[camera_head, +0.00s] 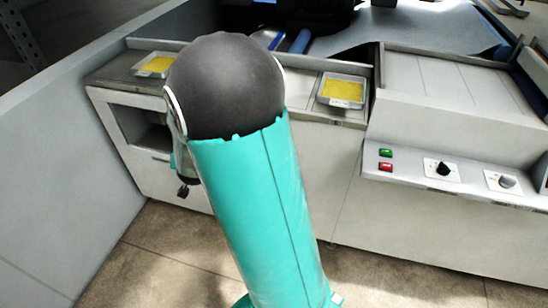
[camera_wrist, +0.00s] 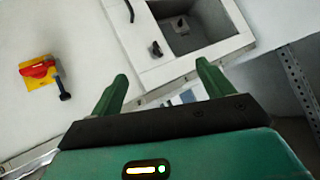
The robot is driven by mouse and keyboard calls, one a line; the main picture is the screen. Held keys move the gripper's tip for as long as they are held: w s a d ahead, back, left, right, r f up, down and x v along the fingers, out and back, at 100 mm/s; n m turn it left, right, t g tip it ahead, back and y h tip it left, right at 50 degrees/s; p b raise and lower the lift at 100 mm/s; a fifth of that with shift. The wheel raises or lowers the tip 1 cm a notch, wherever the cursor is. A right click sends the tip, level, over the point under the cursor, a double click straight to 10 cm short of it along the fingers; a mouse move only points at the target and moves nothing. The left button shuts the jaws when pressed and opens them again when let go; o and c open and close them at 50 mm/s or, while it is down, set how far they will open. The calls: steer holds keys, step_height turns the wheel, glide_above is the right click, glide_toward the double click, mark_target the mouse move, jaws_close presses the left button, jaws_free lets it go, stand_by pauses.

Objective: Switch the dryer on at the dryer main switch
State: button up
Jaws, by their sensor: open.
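A red rotary handle on a yellow plate (camera_wrist: 40,72), of the main-switch kind, sits on a pale panel at the left of the wrist view. I cannot read any label, and which way its setting points is unclear. My gripper (camera_wrist: 160,72) is open and empty, its two green fingers spread. It is to the right of the red handle and apart from it, in front of a recessed box (camera_wrist: 215,45). In the head view my arm hides the gripper, and the red handle does not show.
A dark part (camera_wrist: 64,95) sticks out beside the yellow plate, and a small black knob (camera_wrist: 155,48) sits beside the recess. In the head view, green (camera_head: 385,152) and red (camera_head: 385,166) buttons and two rotary knobs sit on the right-hand machine. Floor (camera_head: 400,275) in front is clear.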

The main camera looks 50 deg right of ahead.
steer(key=s+d+f+m+g+h, duration=0.1)
steer(key=s+d+f+m+h, duration=0.3)
steer(key=d+f, duration=0.7)
steer(key=s+d+f+g+h, duration=0.2)
steer(key=s+d+f+h, duration=0.55)
steer(key=s+f, duration=0.35)
steer(key=s+r+x, duration=0.1)
steer(key=x, duration=1.2)
steer(key=shift+d, duration=0.35)
steer(key=shift+w+r, duration=0.1)
steer(key=shift+r, duration=0.05)
steer(key=c, duration=1)
